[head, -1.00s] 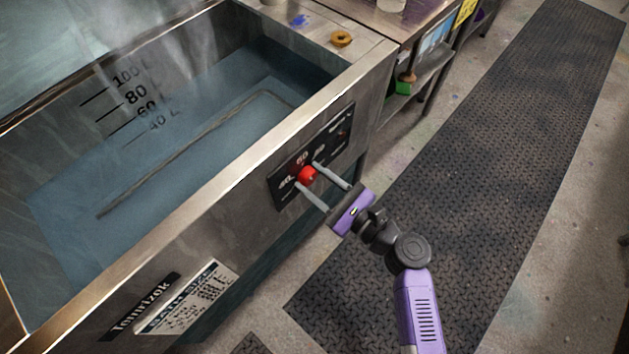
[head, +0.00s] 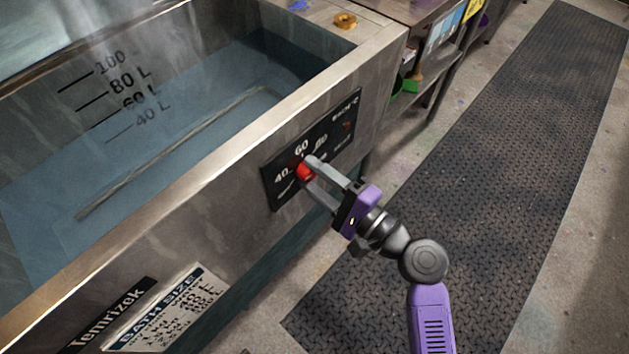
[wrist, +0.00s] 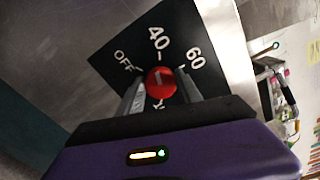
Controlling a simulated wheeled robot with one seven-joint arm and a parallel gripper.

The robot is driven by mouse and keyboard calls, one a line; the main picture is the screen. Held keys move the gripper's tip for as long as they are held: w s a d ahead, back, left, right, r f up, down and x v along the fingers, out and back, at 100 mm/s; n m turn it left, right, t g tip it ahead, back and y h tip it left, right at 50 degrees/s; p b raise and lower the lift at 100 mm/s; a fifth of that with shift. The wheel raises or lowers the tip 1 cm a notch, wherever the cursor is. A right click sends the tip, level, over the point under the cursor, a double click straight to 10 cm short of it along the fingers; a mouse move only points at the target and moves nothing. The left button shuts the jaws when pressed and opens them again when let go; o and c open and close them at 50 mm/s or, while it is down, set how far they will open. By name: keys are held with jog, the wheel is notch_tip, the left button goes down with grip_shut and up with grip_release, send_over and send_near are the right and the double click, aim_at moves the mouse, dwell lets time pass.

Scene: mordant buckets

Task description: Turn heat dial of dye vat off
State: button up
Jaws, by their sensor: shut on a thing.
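The dye vat (head: 229,144) is a large steel tank of blue-grey liquid with litre marks on its inner wall. On its front is a black panel (head: 338,118) with temperature numbers. The red heat dial (head: 304,173) sits on this panel. My gripper (head: 309,177) is shut on the dial, one finger on each side. In the wrist view the dial (wrist: 161,82) is between the two fingers, with a pale line on its face. OFF, 40 and 60 are printed around it on the panel (wrist: 148,47). The fingers hide part of the dial and the panel's lower markings.
A brass-coloured ring (head: 345,20) lies on the vat's far ledge. A shelf unit with a green item (head: 408,86) stands beyond the vat. A dark ribbed mat (head: 480,150) covers the floor at right, with free room along it.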

jog(key=n+b, duration=0.3)
jog(key=f+n+b, duration=0.1)
jog(key=n+b, duration=0.2)
jog(key=shift+r+n+b, duration=0.15)
jog(key=shift+n+b, duration=1.3)
jog(key=shift+n, duration=0.45)
jog(key=o, duration=1.3)
jog(key=shift+o, duration=0.2)
jog(key=shift+r, duration=0.1)
jog(key=shift+d, duration=0.15)
jog(key=v, duration=0.7)
jog(key=shift+s+d, duration=0.2)
jog(key=shift+s, duration=0.05)
